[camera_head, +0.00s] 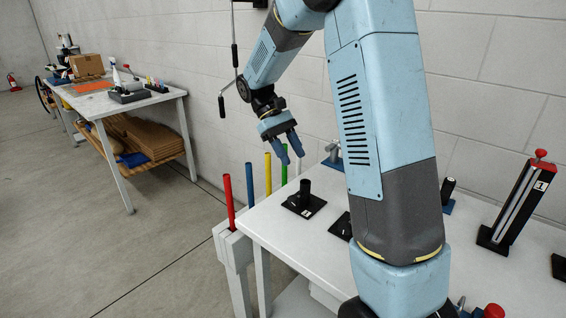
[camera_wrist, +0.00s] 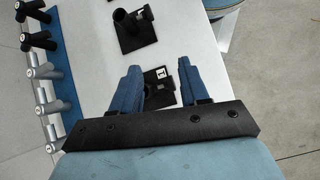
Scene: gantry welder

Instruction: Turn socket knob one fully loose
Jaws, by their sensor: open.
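Socket one (camera_head: 304,204) is a black upright tube on a square black base with a white label, near the table's left end. In the wrist view, its labelled base (camera_wrist: 161,97) shows between and behind my fingers. Its knob is not clearly visible in either view; my fingers may cover part of it. My gripper (camera_head: 292,159) hangs above and slightly left of the socket in the head view, fingers pointing down. In the wrist view my gripper (camera_wrist: 159,67) has its two blue fingers apart, with nothing held between them.
A second black socket (camera_wrist: 134,32) stands further along the white table (camera_head: 275,227). Coloured rods, including a red one (camera_head: 229,202), stand at the table's left edge. Grey-handled tools on a blue rack (camera_wrist: 60,75) line one side. A tall stand (camera_head: 515,205) is at right.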

